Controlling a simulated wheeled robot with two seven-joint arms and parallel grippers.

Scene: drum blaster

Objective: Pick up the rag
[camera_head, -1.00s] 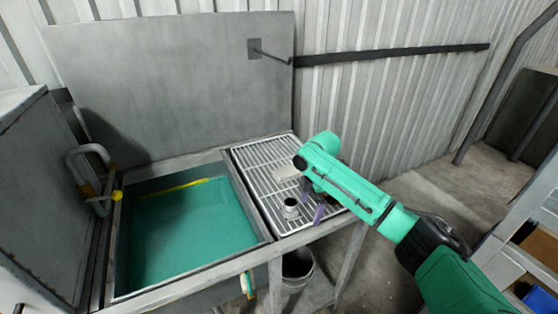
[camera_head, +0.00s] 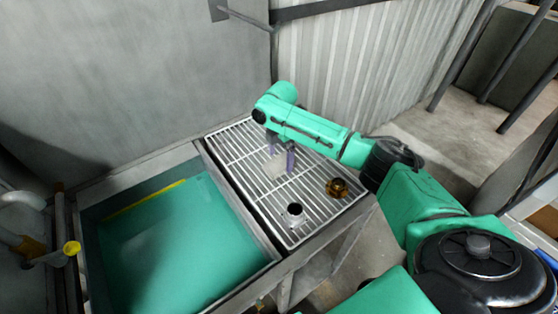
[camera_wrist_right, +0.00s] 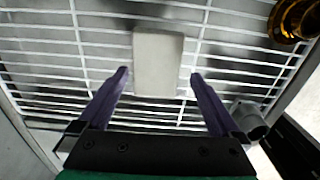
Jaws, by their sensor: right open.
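The rag looks like a pale, off-white flat rectangle (camera_head: 275,167) lying on the metal grate (camera_head: 243,165). In the right wrist view the rag (camera_wrist_right: 158,62) lies ahead of and partly between the fingertips. My right gripper (camera_head: 281,151) is over the grate with its purple fingers pointing down near the rag. In the wrist view the right gripper (camera_wrist_right: 160,75) is open and empty, one finger on each side of the rag's near end. I cannot tell the height of the fingertips above it. My left gripper is not in view.
A grey metal cup-like part (camera_head: 293,214) and a brass ring-shaped part (camera_head: 338,187) stand on the grate near the rag. A metal panel (camera_head: 120,80) rises behind. The grate's back left is clear.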

